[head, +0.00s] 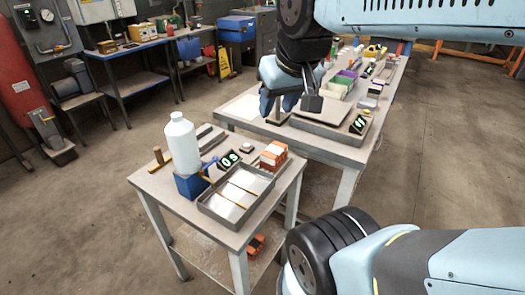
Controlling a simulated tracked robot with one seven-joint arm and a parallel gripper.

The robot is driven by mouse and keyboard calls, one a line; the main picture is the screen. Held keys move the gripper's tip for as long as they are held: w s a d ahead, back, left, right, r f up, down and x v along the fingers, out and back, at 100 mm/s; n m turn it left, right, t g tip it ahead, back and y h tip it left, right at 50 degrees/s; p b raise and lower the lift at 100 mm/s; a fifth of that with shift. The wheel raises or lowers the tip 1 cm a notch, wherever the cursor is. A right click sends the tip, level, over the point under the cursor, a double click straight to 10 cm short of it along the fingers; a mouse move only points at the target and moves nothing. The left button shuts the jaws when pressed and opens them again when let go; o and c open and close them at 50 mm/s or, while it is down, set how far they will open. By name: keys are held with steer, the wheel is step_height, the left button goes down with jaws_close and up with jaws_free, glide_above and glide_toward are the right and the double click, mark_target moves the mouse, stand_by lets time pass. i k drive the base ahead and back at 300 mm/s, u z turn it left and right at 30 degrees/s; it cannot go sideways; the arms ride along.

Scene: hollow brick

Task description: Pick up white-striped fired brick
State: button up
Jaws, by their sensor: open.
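An orange brick with white bands (273,155) sits at the back right of the small near table (158,187), beside a grey tray. It is small in the head view, and I cannot make out its holes. My gripper (292,108) hangs from the arm at the upper middle, pointing down. It is open, with nothing seen between its fingers. In the picture it is above the brick and over the longer table behind, apart from the brick.
The shallow tray (207,208) fills the near table's front. A white bottle (182,145), a blue box (190,187) and a dark display (229,159) stand around it. Orange pieces (255,245) lie on the lower shelf. The longer table (340,152) holds trays and bins.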

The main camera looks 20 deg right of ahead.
mark_target(275, 155)
steer(key=u, duration=1.1)
steer(key=k, duration=1.75)
steer(key=z, duration=1.25)
steer(key=i, duration=1.65)
